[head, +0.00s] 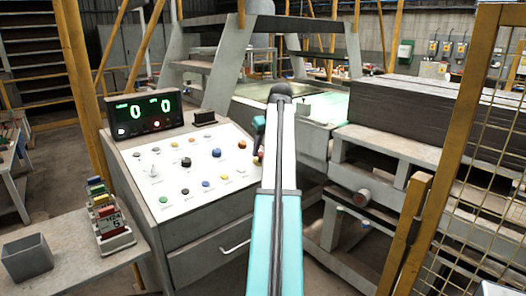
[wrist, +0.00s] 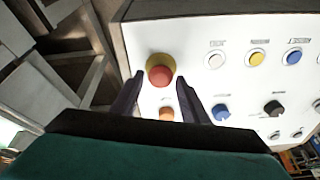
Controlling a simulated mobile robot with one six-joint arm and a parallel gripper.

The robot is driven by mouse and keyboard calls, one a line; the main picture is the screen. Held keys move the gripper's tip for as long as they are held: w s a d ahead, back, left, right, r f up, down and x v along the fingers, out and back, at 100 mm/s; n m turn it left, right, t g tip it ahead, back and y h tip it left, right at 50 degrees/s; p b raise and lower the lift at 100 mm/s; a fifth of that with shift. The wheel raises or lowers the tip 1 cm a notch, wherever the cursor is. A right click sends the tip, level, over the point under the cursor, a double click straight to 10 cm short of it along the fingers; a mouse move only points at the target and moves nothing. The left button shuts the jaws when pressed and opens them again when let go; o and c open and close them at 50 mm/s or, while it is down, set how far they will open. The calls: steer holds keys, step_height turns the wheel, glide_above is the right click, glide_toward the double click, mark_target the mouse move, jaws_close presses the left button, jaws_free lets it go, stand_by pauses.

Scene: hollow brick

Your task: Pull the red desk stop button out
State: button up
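The red stop button (wrist: 160,75) sits on a yellow round collar on the white desk panel (wrist: 215,20), near its edge. In the wrist view my gripper (wrist: 160,82) is open, with one dark finger on each side of the button. The fingertips appear apart from the button; I cannot tell how deep they reach. In the head view my arm covers the right edge of the sloped desk panel (head: 200,180). Only a small reddish part of the stop button (head: 257,159) shows there beside the arm, and my gripper's fingers are mostly hidden.
Yellow, blue and black knobs stand to the right. A display box (head: 142,114) with green digits stands at the desk's back left. A mesh fence (head: 480,150) stands at the right.

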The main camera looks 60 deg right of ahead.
steer(key=shift+o, duration=0.7)
steer(key=shift+f, duration=0.1)
steer(key=b+v, duration=0.2)
steer(key=v, duration=1.2)
steer(key=shift+f, duration=0.1)
